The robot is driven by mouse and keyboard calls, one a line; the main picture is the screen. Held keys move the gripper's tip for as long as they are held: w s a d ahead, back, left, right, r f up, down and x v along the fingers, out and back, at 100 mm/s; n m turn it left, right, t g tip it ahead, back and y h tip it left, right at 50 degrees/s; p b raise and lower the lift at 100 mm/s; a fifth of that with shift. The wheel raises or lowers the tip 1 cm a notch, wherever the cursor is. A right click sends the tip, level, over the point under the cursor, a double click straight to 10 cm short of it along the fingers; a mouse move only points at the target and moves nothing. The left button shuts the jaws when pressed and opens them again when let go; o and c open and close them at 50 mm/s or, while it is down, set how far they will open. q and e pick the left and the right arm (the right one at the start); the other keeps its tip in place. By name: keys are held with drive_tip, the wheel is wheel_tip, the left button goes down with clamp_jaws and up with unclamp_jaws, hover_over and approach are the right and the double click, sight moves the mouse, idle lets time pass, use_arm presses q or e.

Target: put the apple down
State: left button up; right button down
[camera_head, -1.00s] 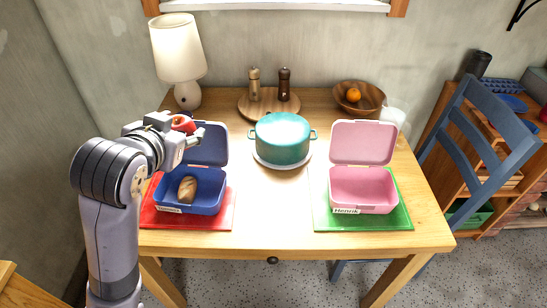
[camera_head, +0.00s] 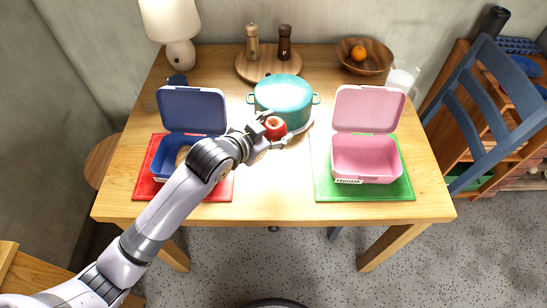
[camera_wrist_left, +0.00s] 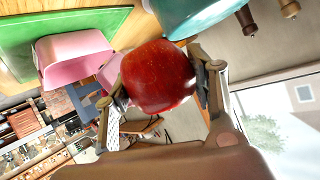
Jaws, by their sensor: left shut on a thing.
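My left gripper (camera_head: 275,131) is shut on a red apple (camera_head: 275,127) and holds it in front of the teal pot, between the two lunch boxes. The apple also shows between the fingers in the left wrist view (camera_wrist_left: 158,77). A pink lunch box (camera_head: 366,157) with its lid up stands on a green mat (camera_head: 364,192) at the right and looks empty. A blue lunch box (camera_head: 194,108) with its lid up stands on a red mat (camera_head: 147,186) at the left. My left arm partly hides its inside, where a bit of bread shows. My right gripper is not in view.
The teal pot (camera_head: 284,102) stands behind the apple. A round board (camera_head: 268,68) with two mills, a wooden bowl (camera_head: 366,61) with an orange, a white jug (camera_head: 402,77) and a lamp (camera_head: 172,25) line the back. The front middle of the table (camera_head: 275,190) is clear.

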sight(273, 165)
use_arm(q)
wheel_tip(273, 165, down, 12)
drive_tip(key=shift+f+b, duration=0.15)
drive_tip(key=shift+b, duration=0.2)
drive_tip(key=shift+f, duration=0.2)
drive_tip(key=o, duration=1.2)
